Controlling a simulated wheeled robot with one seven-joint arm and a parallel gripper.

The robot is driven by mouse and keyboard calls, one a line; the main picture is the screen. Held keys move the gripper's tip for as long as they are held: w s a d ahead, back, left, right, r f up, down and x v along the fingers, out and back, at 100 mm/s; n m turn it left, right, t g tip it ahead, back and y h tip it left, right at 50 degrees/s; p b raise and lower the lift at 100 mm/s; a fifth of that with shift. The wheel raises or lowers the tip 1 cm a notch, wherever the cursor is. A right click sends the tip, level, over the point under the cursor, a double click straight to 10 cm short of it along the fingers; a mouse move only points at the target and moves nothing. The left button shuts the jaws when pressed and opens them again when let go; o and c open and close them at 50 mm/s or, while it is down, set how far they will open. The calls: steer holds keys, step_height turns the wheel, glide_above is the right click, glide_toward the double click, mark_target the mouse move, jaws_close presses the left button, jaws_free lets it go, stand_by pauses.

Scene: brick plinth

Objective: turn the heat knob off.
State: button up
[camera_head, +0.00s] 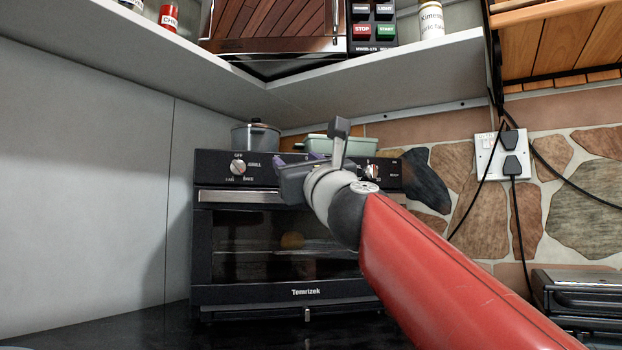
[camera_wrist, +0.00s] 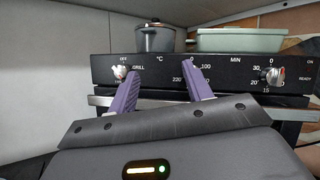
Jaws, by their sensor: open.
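The black oven (camera_head: 285,255) has a control panel (camera_head: 210,165) along its top. The middle dial carries °C marks with 0, 100 and 220 in the wrist view; its knob is hidden behind the right purple finger there and behind my gripper in the head view. The left knob (camera_wrist: 121,71), with OFF and GRILL marks, is silver; it also shows in the head view (camera_head: 238,168). The right MIN knob (camera_wrist: 272,75) is silver. My gripper (camera_wrist: 162,72) is open, its fingers spread in front of the panel. I cannot tell whether the right finger touches the middle knob.
A grey pot (camera_head: 256,138) and a pale green dish (camera_head: 325,145) stand on the oven. A shelf (camera_head: 390,62) overhangs it, and a grey wall (camera_head: 80,170) is at the left. A wall socket with cables (camera_head: 502,155) is at the right.

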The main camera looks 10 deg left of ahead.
steer(key=w+d+f+m+t+h, duration=0.2)
steer(key=d+f+m+h, duration=0.15)
steer(key=m, duration=0.35)
steer(key=shift+h, duration=0.55)
steer(key=p+x, duration=0.4)
steer(key=x, duration=0.4)
steer(key=shift+s+a+p, duration=0.1)
steer(key=shift+p, duration=0.25)
steer(key=shift+f, duration=0.1)
steer(key=c, duration=0.9)
steer(key=shift+c, duration=0.2)
